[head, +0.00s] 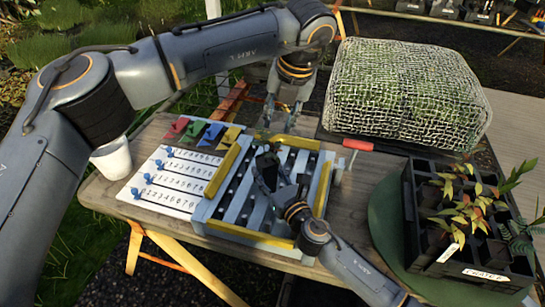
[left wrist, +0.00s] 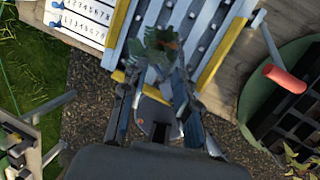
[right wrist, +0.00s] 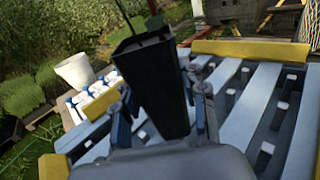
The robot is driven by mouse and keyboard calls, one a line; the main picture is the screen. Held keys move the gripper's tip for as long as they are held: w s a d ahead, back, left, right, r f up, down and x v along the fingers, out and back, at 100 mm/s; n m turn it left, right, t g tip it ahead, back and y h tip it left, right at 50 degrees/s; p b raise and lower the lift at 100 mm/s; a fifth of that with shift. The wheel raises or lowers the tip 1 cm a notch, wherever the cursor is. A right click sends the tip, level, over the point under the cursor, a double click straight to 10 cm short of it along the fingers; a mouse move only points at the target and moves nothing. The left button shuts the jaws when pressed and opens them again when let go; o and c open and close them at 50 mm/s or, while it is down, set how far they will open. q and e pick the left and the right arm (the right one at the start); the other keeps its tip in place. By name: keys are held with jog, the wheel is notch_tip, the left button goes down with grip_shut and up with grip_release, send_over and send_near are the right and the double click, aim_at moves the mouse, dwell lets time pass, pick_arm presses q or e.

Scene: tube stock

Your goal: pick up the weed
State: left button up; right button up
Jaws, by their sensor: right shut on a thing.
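No plant is clearly marked as the weed. My right gripper (head: 272,183) is shut on a dark square tube pot over the slatted blue-grey rack; the tube (right wrist: 165,90) fills the middle of the right wrist view and leans slightly. My left gripper (head: 280,118) is above the far part of the rack, its fingers apart. In the left wrist view a small green-grey plant (left wrist: 162,45) shows just beyond the left gripper's fingers (left wrist: 158,75). I cannot tell whether it is touched.
A black crate (head: 408,215) with several leafy seedlings stands at right on a green mat (head: 382,225). A mesh-covered block (head: 405,95) is at the back right. A numbered white board (head: 170,182), coloured tags (head: 213,132) and a white cup (head: 112,158) are at left.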

pick_arm(q)
jog(key=n, duration=0.4)
jog(key=n+t, duration=0.1)
jog(key=n, duration=0.3)
send_over(273, 144)
jog(key=s, duration=0.2)
notch_tip(273, 144, down, 5)
jog(key=shift+w+d+x, duration=0.1)
jog(key=shift+d+x, duration=0.05)
jog(key=shift+x, duration=0.85)
jog(key=shift+w+d+x, duration=0.1)
jog(key=shift+x, duration=0.85)
jog(key=shift+w+d+x, duration=0.1)
jog(key=shift+d+x, duration=0.05)
jog(key=shift+x, duration=0.85)
jog(key=shift+r, duration=0.1)
grip_shut()
